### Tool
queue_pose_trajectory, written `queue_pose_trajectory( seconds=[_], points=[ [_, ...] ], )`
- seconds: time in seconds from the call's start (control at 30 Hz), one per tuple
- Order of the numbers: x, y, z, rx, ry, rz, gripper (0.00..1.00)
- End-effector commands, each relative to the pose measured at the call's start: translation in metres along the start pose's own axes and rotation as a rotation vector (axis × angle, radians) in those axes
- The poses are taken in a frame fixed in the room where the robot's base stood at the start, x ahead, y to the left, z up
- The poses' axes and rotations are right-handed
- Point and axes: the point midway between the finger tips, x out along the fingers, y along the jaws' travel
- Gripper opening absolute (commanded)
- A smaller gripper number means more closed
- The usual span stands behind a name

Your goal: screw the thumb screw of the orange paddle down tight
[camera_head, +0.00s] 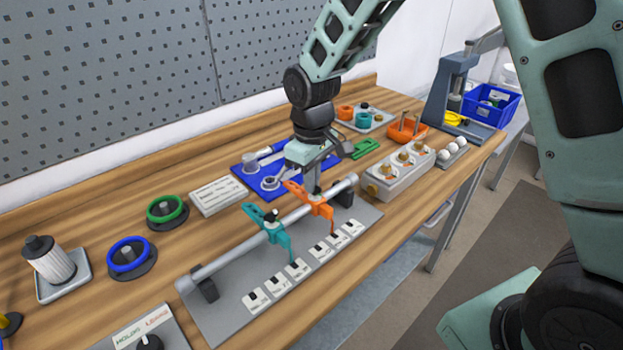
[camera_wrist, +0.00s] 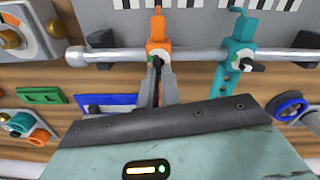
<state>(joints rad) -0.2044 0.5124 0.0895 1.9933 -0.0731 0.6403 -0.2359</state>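The orange paddle (camera_head: 316,204) is clamped on a horizontal grey rod (camera_head: 236,246) and hangs over the base plate. In the wrist view the orange paddle (camera_wrist: 158,32) is at top middle, with its black thumb screw (camera_wrist: 157,63) below a white and green hub. My gripper (camera_wrist: 159,75) reaches the thumb screw. Its fingers are close together, one on each side of the black handle, and look shut on it. In the head view my gripper (camera_head: 314,188) is right at the top of the orange paddle and hides the screw.
A teal paddle (camera_head: 274,232) stands on the same rod just left of the orange one, with its own black screw (camera_wrist: 250,66). A blue tray (camera_head: 250,178) lies behind, and a grey block with brass knobs (camera_head: 393,183) stands to the right. Several white labels line the plate.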

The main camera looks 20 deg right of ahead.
Motion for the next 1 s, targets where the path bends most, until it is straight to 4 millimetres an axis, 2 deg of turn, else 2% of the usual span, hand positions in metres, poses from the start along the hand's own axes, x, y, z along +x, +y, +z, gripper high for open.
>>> queue_pose_trajectory(
  seconds=[0.5,1.0],
  points=[
    [-0.0036,0.0042,-0.0008,0.457,0.006,0.001,0.0],
    [-0.0039,0.0062,-0.0004,0.671,0.008,0.0,0.0]
  ],
)
